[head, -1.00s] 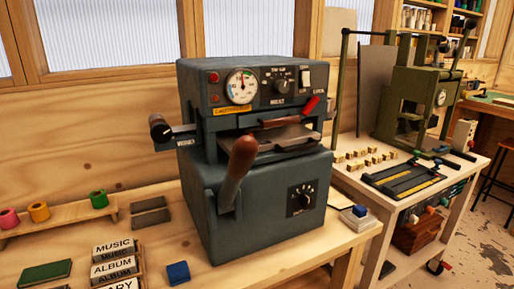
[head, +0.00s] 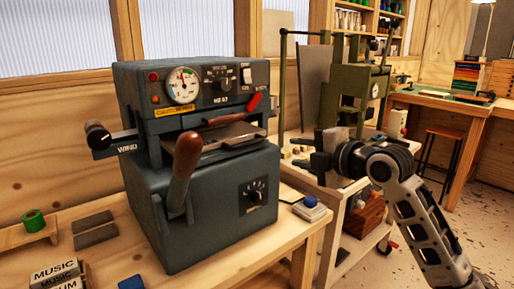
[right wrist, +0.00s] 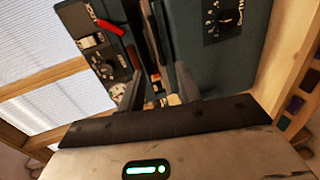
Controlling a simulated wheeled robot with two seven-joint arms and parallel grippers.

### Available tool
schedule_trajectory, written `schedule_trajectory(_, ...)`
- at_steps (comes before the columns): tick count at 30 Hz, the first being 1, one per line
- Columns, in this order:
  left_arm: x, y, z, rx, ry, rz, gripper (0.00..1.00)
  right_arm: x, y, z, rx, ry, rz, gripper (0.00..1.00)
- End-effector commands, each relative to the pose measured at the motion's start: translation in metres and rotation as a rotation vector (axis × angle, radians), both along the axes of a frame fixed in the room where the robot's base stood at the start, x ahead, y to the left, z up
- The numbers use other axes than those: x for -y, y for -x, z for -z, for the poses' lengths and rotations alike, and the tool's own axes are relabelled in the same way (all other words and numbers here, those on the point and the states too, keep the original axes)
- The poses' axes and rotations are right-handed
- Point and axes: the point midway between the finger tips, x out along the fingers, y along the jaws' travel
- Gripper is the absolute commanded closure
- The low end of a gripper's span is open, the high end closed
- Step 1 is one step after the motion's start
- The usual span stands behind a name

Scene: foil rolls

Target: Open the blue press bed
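The blue press (head: 205,225) stands on the wooden bench, left of centre in the head view. Its bed is a grey plate (head: 238,137) in the front slot, with a brown handle (head: 226,120) above it. A larger brown-knobbed lever (head: 187,155) stands at the front. A red lever (head: 254,102) is at the upper right. My right gripper (head: 314,157) is right of the press, apart from it and empty. In the right wrist view its fingers (right wrist: 155,92) are spread, with the press's slot beyond them. My left gripper is out of view.
A green press (head: 345,98) stands on a second bench at right, behind my right arm. Grey blocks (head: 95,230) and a green roll (head: 33,220) are at left.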

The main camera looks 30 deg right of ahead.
Motion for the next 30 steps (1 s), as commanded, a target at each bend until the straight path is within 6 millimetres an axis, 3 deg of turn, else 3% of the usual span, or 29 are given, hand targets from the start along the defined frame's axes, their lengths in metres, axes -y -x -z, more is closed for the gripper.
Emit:
schedule_trajectory(5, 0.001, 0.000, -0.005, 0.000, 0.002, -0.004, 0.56, 0.001, -0.015, -0.006, 0.012, 0.023, -0.009, 0.66)
schedule_trajectory(21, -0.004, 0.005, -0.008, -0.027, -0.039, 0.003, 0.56, -0.009, -0.124, 0.018, 0.009, 0.018, -0.009, 0.66)
schedule_trajectory(30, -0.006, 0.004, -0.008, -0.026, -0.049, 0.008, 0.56, -0.011, -0.152, 0.026, 0.009, 0.023, -0.008, 0.66)
